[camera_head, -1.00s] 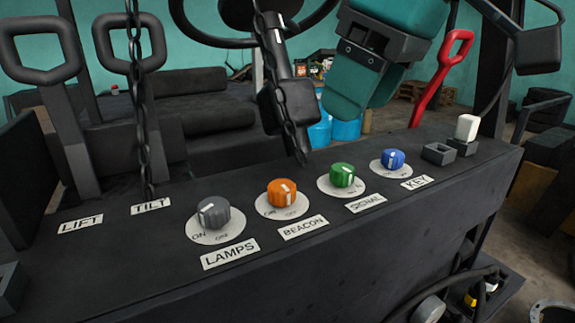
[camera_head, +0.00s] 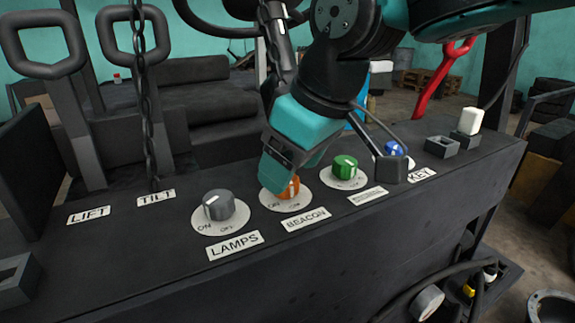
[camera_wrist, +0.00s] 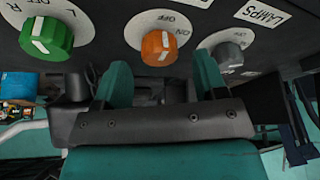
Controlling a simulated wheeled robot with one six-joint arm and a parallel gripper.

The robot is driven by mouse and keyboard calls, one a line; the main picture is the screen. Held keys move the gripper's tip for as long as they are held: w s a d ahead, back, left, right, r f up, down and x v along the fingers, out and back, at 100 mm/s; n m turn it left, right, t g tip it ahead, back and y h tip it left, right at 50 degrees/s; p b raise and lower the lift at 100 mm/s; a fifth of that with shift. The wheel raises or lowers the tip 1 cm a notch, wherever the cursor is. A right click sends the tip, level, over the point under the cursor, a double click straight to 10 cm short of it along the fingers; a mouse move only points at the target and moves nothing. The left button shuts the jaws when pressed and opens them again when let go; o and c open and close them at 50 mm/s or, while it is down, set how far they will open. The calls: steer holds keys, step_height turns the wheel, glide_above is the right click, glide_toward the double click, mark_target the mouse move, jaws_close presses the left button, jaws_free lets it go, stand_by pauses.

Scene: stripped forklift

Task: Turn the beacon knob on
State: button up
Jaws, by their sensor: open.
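The orange beacon knob (camera_head: 291,188) sits on a round white plate marked ON and OFF, above the BEACON label (camera_head: 306,220). In the head view my gripper (camera_head: 283,174) hangs over it and hides its upper left part. In the wrist view the orange knob (camera_wrist: 158,47) shows whole, its white stripe running roughly up the picture towards the OFF side. My gripper (camera_wrist: 161,78) is open there, with one teal finger on each side of the knob's line. The knob appears just ahead of the fingertips, and I cannot tell whether they touch it.
The grey lamps knob (camera_head: 219,205) is left of the beacon knob and the green signal knob (camera_head: 345,167) is right. A chain (camera_head: 147,110) and the lift and tilt levers (camera_head: 45,45) stand at the left.

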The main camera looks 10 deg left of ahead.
steer(key=shift+x, duration=1)
steer(key=c, duration=0.9)
steer(key=shift+c, duration=0.2)
steer(key=shift+m, duration=0.3)
steer(key=m+t, duration=0.1)
steer(key=m, duration=0.1)
steer(key=m+h, duration=0.1)
steer(key=m, duration=0.2)
steer(key=shift+a+t, duration=0.1)
steer(key=shift+t, duration=0.3)
steer(key=m+h, duration=0.1)
steer(key=m, duration=0.2)
steer(key=m+h, duration=0.1)
steer(key=m, duration=0.2)
steer(key=shift+t+h, duration=0.3)
steer(key=shift+t, duration=0.1)
steer(key=shift+m, duration=0.3)
